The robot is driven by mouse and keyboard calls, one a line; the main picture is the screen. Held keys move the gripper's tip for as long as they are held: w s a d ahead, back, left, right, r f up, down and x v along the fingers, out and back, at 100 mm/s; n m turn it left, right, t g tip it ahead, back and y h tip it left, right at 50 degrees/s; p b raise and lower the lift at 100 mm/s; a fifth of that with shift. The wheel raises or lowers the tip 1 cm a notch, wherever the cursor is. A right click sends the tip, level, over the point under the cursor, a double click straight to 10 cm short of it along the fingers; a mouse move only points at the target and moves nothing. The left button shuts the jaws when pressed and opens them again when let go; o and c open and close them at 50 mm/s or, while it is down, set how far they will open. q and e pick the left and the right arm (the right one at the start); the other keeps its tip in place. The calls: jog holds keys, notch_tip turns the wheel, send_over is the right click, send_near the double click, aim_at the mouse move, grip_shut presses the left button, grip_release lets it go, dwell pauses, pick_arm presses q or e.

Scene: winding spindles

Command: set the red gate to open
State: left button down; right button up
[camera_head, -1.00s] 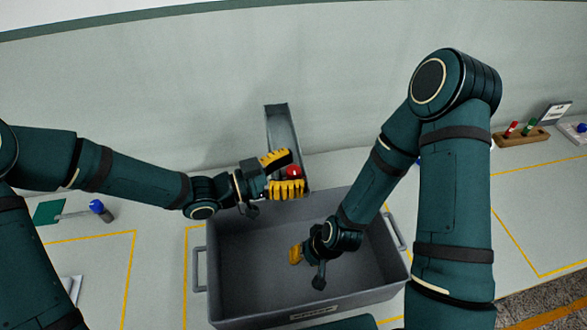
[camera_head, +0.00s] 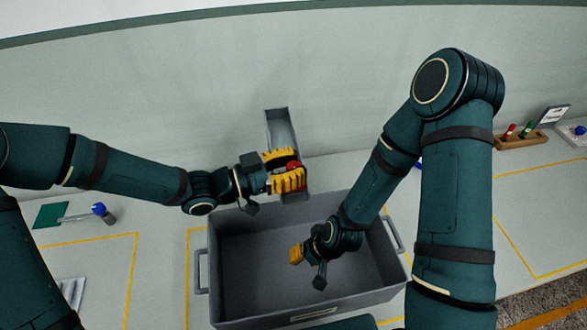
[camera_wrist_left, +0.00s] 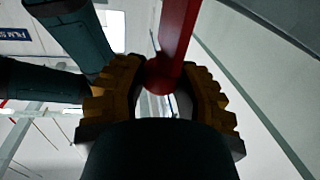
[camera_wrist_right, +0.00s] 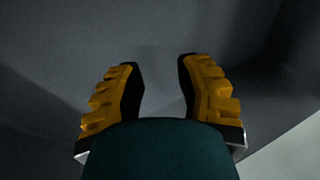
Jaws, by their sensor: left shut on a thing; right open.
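The red gate's lever shows as a red ball (camera_head: 293,165) at the lower end of a grey chute (camera_head: 281,127) in the head view. In the left wrist view it is a red bar (camera_wrist_left: 178,40) with a rounded end. My left gripper (camera_head: 286,170) is shut on that end, one yellow finger on each side.
The grey bin (camera_head: 237,318) with side handles stands below the chute, and looks empty. A green plate (camera_head: 50,213) and a blue-topped post (camera_head: 101,210) are at left. A wooden rack (camera_head: 522,140) with red and green pegs is at right. Marked table areas between are clear.

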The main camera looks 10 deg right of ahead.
pick_arm(q)
notch_tip(320, 180, up, 2)
jog(key=shift+r+p, duration=0.25)
jog(key=shift+p, duration=0.15)
jog(key=shift+f, duration=0.1)
jog(key=c, duration=0.6)
grip_release()
jog(key=a, duration=0.4)
jog(key=s+a, duration=0.1)
jog(key=a, duration=0.7)
jog(key=shift+s, duration=0.4)
